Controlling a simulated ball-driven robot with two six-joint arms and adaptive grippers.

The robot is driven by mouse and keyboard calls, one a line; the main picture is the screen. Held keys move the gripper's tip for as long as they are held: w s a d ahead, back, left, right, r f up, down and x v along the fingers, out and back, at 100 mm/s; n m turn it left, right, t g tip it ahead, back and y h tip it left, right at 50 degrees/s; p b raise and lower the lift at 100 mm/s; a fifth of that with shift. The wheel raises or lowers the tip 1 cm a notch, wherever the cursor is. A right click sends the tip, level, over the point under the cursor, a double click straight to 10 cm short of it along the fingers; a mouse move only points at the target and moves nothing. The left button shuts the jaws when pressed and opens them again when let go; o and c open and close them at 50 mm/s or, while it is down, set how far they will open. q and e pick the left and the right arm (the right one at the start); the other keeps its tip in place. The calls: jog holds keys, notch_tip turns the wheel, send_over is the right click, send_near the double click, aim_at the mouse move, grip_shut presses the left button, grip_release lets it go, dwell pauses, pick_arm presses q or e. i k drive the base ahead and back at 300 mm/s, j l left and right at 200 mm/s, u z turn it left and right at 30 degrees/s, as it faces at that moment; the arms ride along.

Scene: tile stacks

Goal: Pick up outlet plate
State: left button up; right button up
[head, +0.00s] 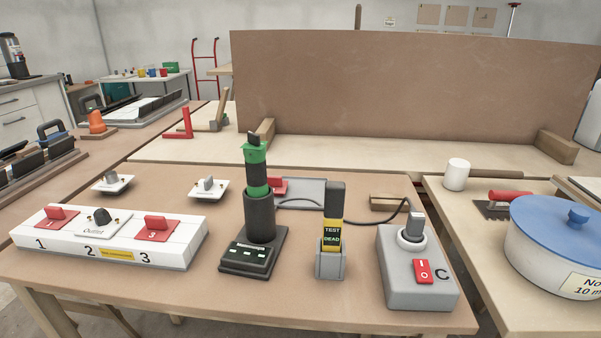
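The outlet plate (99,222) is a white square plate marked "Outlet" with a black knob on top. It lies on the middle position, number 2, of the white box (190,235) at the front left of the table. Red switch pieces sit on either side of it, at position 1 (56,215) and position 3 (155,228). Neither of my grippers is in view.
Two white plates with grey knobs (112,182) (208,188) lie behind the box. A black and green tool (260,210), a TEST/DEAD tester (332,235) and a grey switch box C (418,270) stand to the right. A blue-lidded pot (560,240) is at far right.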

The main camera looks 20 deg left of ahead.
aim_at(103, 224)
jog(key=u, duration=1.7)
